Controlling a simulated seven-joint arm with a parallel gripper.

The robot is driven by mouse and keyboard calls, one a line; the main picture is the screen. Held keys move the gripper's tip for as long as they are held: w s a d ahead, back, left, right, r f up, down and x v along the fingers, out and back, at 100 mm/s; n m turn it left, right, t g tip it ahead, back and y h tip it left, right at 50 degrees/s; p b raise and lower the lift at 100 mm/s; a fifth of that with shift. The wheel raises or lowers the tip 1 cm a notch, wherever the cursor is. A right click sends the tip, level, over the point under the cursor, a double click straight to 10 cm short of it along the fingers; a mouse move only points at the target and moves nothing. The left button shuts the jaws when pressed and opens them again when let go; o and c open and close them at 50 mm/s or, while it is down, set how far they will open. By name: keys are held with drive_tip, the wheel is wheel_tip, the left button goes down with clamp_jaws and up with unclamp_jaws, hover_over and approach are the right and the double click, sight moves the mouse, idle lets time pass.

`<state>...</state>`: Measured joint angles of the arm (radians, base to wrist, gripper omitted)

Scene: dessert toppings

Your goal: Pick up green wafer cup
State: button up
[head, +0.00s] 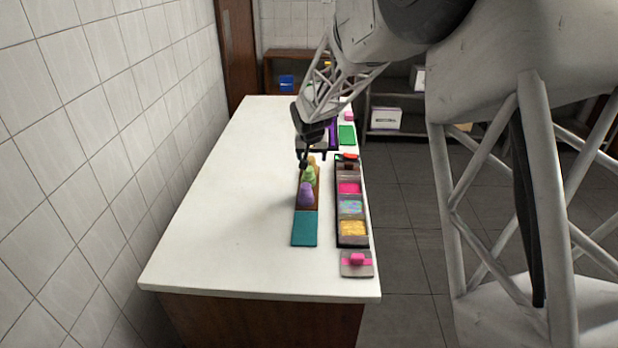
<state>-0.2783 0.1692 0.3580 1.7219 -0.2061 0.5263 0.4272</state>
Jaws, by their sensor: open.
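The green wafer cup (309,175) stands in a brown wooden holder (316,190) on the white counter. A purple one (305,197) stands on its near side and an orange one (311,160) on its far side, partly behind my gripper. My gripper (314,159) is open, fingers pointing down, at the far end of the row. It appears above or just beyond the green cup; the exact height and gap I cannot tell. I see nothing held between the fingers.
A dark topping tray (337,215) with pink, multicoloured and yellow fillings lies to the right, a red item (350,156) at its far end. A teal mat (304,229) lies nearer, and a pink-handled grey piece (357,264) sits near the corner. The left counter is clear.

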sight(309, 168)
drive_tip(key=shift+w+a+f, duration=0.6)
drive_tip(key=shift+f, duration=0.1)
drive_tip(key=shift+x, duration=1.3)
drive_tip(key=shift+f, duration=0.1)
drive_tip(key=shift+x, duration=2.45)
drive_tip(key=c, duration=0.8)
